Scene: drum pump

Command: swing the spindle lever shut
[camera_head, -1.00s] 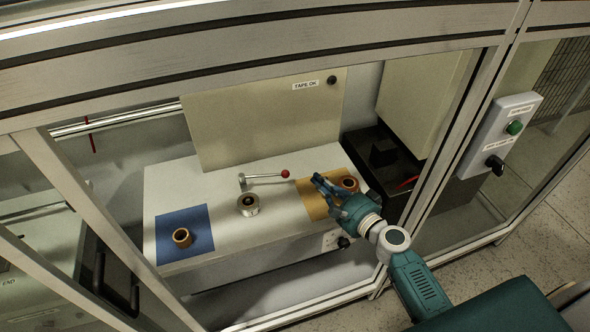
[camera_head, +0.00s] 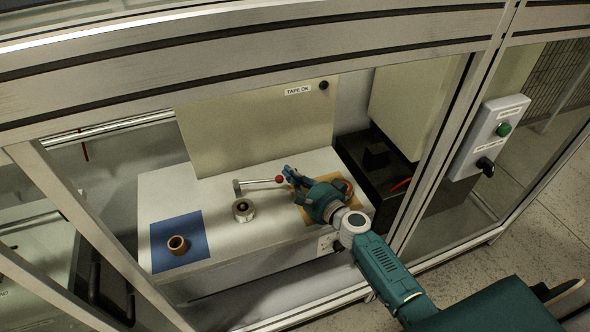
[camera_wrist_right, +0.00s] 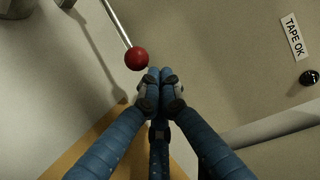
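The spindle lever (camera_head: 258,182) is a thin metal rod with a red ball knob (camera_head: 279,179). It points right from its pivot post, behind the spindle (camera_head: 243,211), a short metal cylinder with a dark centre. My right gripper (camera_head: 288,171) is beside the knob on its right. In the right wrist view its blue fingers (camera_wrist_right: 158,75) are together with nothing seen between them. There the red knob (camera_wrist_right: 136,59) lies just beyond the fingertips and to their left, with a small gap seeming to remain. My left gripper is in neither view.
A brown ring (camera_head: 177,245) stands on a blue mat (camera_head: 190,222) at the left. Another brown ring (camera_head: 344,187) is on the orange mat, partly behind my right gripper. A beige panel labelled TAPE OK (camera_head: 255,125) stands behind. Frame posts (camera_head: 436,140) border the opening.

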